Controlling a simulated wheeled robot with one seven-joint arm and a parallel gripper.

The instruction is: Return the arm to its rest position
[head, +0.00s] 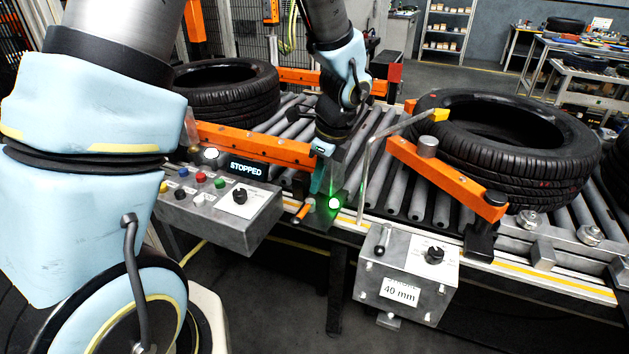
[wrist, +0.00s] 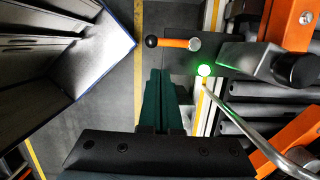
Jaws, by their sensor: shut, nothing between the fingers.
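My arm reaches over the roller conveyor (head: 375,165) in the head view. My gripper (head: 318,190) points down at the conveyor's near edge, just left of a lit green lamp (head: 334,203). In the wrist view my gripper (wrist: 158,80) shows as two dark green fingers lying together, shut and empty. An orange-handled lever with a black knob (wrist: 175,43) lies just beyond the fingertips. The green lamp (wrist: 204,71) is to their right. I cannot tell whether the fingertips touch anything.
A control box (head: 225,210) with a "STOPPED" display is left of my gripper; a "40 mm" box (head: 405,285) is lower right. Tyres lie on the conveyor at left (head: 225,95) and right (head: 520,150). A bent metal rod (head: 368,150) and orange guide bar (head: 440,175) stand close by.

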